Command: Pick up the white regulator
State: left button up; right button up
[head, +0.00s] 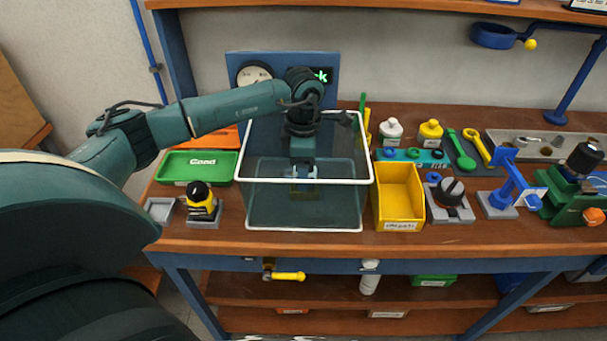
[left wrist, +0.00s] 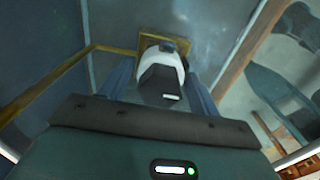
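The white regulator (left wrist: 163,58), with a dark knob on top, stands low inside a clear tank, framed between my left gripper's fingers in the left wrist view. In the head view only small pale parts of it show beneath the gripper. My left arm reaches over the white rim of the tank (head: 250,206), and my left gripper (head: 302,176) points straight down inside it. Its two blue fingers (left wrist: 160,76) are spread, one on each side of the regulator. Any contact is hard to make out. My right gripper is not in view.
Left of the tank are a green bin (head: 180,168) and a yellow regulator (head: 200,205) on a grey base. Right of it are a yellow bin (head: 398,196) and a regulator with a black knob (head: 451,190). A gauge panel (head: 262,60) stands behind.

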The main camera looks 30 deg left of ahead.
pick_arm(q)
jog(key=shift+r, duration=0.1)
jog(key=c, duration=1.1)
